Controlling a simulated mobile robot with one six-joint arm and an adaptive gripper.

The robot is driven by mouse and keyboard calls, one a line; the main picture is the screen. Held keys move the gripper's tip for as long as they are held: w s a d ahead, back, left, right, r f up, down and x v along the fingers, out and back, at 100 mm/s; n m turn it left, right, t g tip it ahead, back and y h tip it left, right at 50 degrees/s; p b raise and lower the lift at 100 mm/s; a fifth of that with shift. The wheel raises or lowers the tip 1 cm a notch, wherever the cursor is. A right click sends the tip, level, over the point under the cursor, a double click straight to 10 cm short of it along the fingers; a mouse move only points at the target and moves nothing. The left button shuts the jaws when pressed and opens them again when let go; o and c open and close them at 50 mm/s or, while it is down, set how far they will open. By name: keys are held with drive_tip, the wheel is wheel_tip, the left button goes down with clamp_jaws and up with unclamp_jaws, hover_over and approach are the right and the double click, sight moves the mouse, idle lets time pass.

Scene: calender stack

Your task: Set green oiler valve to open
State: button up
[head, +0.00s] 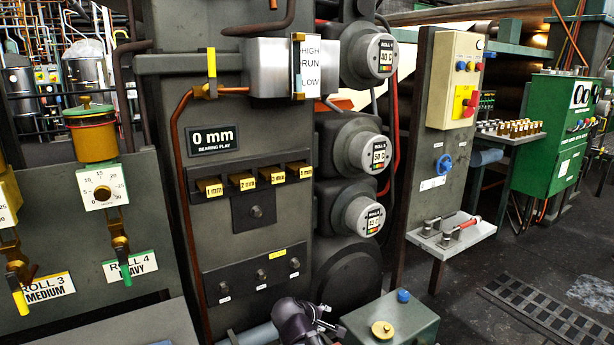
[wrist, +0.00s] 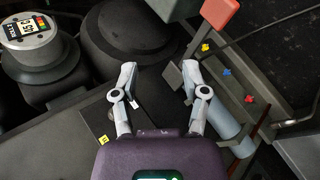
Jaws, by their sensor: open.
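In the head view, a purple part of my arm shows at the bottom centre, to the right of and lower than the oiler. The oiler is not in the wrist view.
A yellow-tipped valve lever (head: 21,299) hangs left of the green one. A "ROLL 4 HEAVY" label (head: 130,266) sits behind the green lever. A grey panel with yellow tags (head: 243,181) and a copper pipe (head: 181,200) stand between oiler and arm. A green-grey box (head: 395,318) is at bottom right.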

drive_tip(key=s+d+f+m+g+y, duration=0.3)
drive_tip(key=s+d+m+g, duration=0.1)
drive_tip(key=s+d+m, duration=0.25)
drive_tip(key=s+d+f+m+g+y, duration=0.3)
drive_tip(key=s+d+m, duration=0.3)
drive_tip(key=d, duration=0.1)
wheel_tip(320, 180, up, 35)
drive_tip(key=p, duration=3.4)
drive_tip(key=shift+f+p, duration=0.2)
drive_tip(key=shift+p, duration=0.1)
drive_tip(key=shift+d+n, duration=0.1)
drive_tip(key=shift+n, duration=0.15)
